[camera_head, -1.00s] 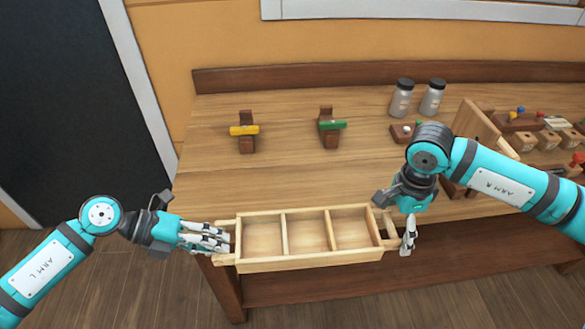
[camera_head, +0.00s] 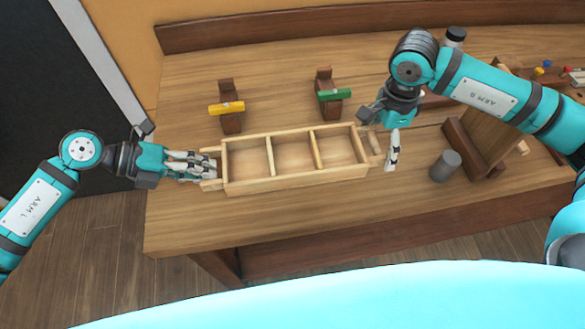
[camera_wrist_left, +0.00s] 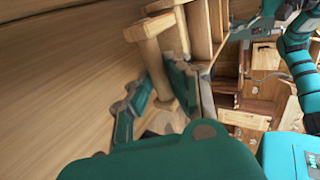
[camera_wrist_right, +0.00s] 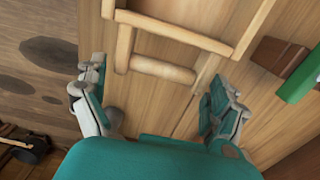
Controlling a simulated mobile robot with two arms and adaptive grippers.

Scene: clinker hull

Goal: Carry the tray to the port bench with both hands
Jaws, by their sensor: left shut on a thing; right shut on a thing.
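The pale wooden tray (camera_head: 297,182) has three empty compartments and a bar handle at each end. It is over the wooden bench top (camera_head: 300,220), slightly tilted in the picture; I cannot tell whether it touches the bench. My left gripper (camera_head: 210,167) is shut on the tray's left handle. In the left wrist view, the handle (camera_wrist_left: 160,68) lies by the fingers. My right gripper (camera_head: 384,142) is at the right handle (camera_head: 374,148) and shut on it. In the right wrist view, that handle (camera_wrist_right: 163,70) lies between the fingers, which look spread.
A grey cylinder (camera_head: 444,165) and an upright wooden board (camera_head: 490,140) are to the right. The bench top in front of the tray is clear.

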